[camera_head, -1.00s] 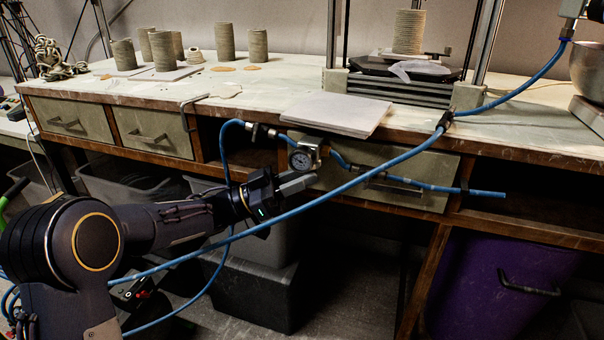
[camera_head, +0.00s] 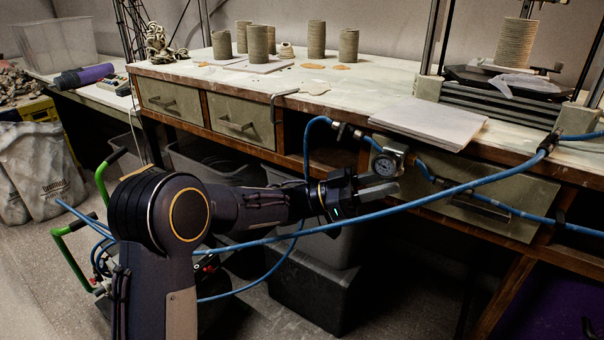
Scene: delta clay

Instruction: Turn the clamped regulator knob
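My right gripper is not in view.
A thick blue hose (camera_head: 440,199) crosses in front of the bench, passing just below my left gripper. A pale board (camera_head: 430,122) lies on the workbench (camera_head: 345,98) above the regulator. Drawers (camera_head: 242,122) and dark bins (camera_head: 310,293) are below. Clay cylinders (camera_head: 257,44) stand at the back.

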